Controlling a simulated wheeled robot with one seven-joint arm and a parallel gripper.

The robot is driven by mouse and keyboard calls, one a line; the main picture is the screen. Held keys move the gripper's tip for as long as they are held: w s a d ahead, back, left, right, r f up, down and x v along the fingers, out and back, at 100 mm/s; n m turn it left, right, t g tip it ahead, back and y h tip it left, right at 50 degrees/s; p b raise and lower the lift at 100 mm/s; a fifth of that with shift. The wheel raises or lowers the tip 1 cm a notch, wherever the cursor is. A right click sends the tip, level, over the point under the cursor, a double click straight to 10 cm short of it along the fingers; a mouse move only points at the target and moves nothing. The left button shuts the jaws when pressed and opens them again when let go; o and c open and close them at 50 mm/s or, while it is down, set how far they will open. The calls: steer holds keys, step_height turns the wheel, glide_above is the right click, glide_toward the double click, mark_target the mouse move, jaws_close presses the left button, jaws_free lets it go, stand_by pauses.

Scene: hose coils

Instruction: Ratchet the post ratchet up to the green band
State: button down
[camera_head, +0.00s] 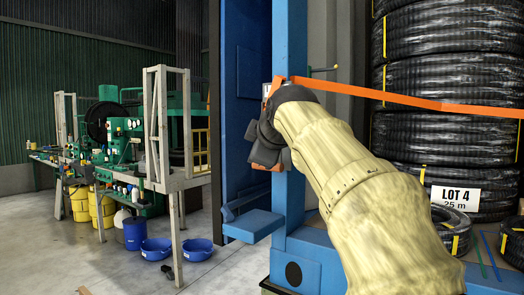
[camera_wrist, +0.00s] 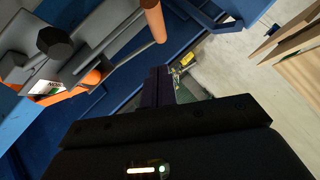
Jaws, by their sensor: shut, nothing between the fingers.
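The post ratchet shows at the left of the wrist view as a grey body (camera_wrist: 108,18) with a dark hexagonal knob (camera_wrist: 55,42) and a white label (camera_wrist: 45,88). An orange cylindrical grip (camera_wrist: 154,20) is at the top of that view. My gripper (camera_wrist: 160,72) is shut and empty, apart from the grip, which lies beyond its fingertips. In the head view my wrist hides most of the ratchet on the blue post (camera_head: 290,45). The orange strap (camera_head: 420,101) runs from the post across the hose coils. I cannot make out a green band.
Black hose coils (camera_head: 450,60) are stacked at right, with a LOT 4 sign (camera_head: 456,196) and smaller coils (camera_head: 452,228) below. A cluttered workbench (camera_head: 95,165) and blue tubs (camera_head: 198,249) stand left. Open floor lies between.

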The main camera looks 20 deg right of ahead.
steer(key=v, duration=0.7)
steer(key=shift+s+b, duration=0.25)
steer(key=shift+b, duration=0.2)
steer(key=w+f+m+g+p, duration=0.25)
steer(key=f+m+g, duration=0.35)
steer(key=f, duration=2.2)
steer(key=s+a+f+m+g, duration=0.1)
steer(key=s+f+m+g, duration=0.1)
steer(key=s+f, duration=0.6)
steer(key=s+a+f+m+g+p, duration=0.1)
steer(key=s+a+f+m+g, duration=0.1)
steer(key=s+f, duration=0.7)
step_height(320, 180, down, 7)
steer(key=m+g, duration=0.1)
steer(key=m, duration=0.1)
steer(key=shift+a+m, duration=0.15)
steer(key=shift+m, duration=0.25)
